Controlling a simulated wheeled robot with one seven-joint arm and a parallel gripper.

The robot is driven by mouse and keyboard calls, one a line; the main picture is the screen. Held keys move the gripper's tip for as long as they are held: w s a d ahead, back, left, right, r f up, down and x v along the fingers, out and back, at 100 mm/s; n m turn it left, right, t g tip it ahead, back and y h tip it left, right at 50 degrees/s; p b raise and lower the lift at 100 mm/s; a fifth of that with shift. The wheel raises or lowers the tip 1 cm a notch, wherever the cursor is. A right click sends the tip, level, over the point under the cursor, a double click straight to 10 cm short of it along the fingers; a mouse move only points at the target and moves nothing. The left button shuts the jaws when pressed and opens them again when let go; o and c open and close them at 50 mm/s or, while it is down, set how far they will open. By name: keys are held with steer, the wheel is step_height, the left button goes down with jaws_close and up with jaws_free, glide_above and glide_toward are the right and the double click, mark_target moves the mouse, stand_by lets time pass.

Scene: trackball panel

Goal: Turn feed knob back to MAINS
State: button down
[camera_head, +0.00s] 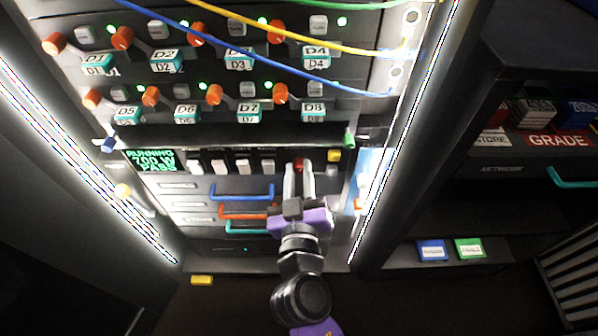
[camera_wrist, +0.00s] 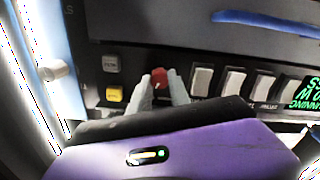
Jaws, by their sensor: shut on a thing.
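The red knob (camera_head: 301,163) is on the dark panel strip, at the right end of a row of white rocker switches. It also shows in the wrist view (camera_wrist: 159,75), with a small pale mark on its face. My gripper (camera_head: 299,171) has a finger on each side of the knob and is shut on it; the fingers also show in the wrist view (camera_wrist: 160,90). No MAINS lettering is readable, so I cannot tell the knob's setting. The purple gripper body hides the panel area below the knob.
A yellow button (camera_head: 334,155) sits just right of the knob. White rocker switches (camera_head: 218,166) stand to its left, beside a green-lettered display (camera_head: 153,161) reading RUNNING 700 W PASS. Blue, orange and teal handles (camera_head: 241,192) lie below. Rows of orange knobs and loose cables are above.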

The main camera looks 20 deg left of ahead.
steer(key=n, duration=0.5)
steer(key=shift+n+p, duration=0.3)
steer(key=shift+p, duration=0.05)
steer(key=n+p, duration=0.1)
steer(key=n, duration=0.4)
steer(key=shift+a+f+n, duration=0.1)
steer(key=shift+n, duration=0.2)
steer(key=c, duration=1.2)
jaws_free()
steer(key=shift+s, duration=0.1)
steer(key=v, duration=0.7)
steer(key=shift+s, duration=0.35)
